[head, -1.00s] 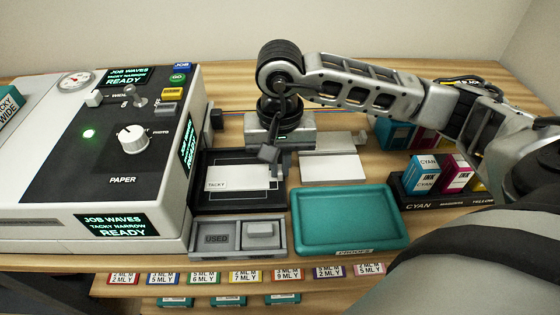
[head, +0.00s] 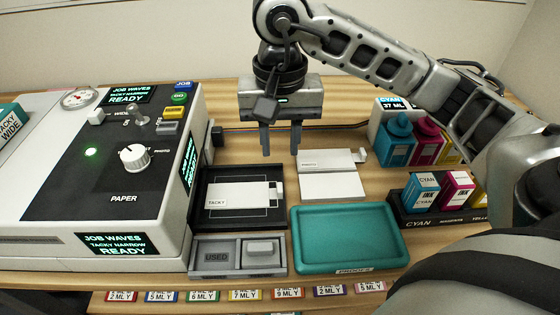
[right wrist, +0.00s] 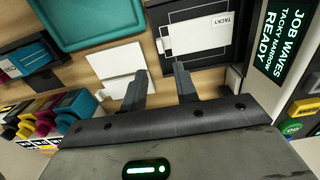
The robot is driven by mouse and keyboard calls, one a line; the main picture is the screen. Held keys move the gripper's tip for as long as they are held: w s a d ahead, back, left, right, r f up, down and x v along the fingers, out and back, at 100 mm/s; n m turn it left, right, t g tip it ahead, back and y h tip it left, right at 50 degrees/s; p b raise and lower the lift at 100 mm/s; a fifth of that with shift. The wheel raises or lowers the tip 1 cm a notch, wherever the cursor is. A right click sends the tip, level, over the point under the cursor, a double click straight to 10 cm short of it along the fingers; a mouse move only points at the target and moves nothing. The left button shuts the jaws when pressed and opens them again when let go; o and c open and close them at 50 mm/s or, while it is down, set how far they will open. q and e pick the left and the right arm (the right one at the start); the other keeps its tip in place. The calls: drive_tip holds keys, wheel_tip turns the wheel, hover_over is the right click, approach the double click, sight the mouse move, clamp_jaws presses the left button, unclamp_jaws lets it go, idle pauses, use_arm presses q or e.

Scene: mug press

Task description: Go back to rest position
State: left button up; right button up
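My right gripper (head: 280,150) hangs above the back of the table in the head view, fingers pointing down and apart, with nothing between them. Its two fingers (right wrist: 160,85) also show spread and empty in the right wrist view. Below and in front of it lie a black tray (head: 270,218) holding a white sheet marked TACKY (head: 235,196), and a white paper stack (head: 332,186) to its right. My right arm (head: 375,60) comes in from the right. My left gripper is not in either view.
A printer-like machine (head: 60,180) with screens reading READY stands at left. A teal tray (head: 348,238) and a grey tray marked USED (head: 215,257) lie in front. Ink boxes (head: 424,192) and ink bottles (head: 398,142) stand at right. Bare wood shows behind the gripper.

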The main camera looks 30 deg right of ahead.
drive_tip(key=shift+r, duration=1.15)
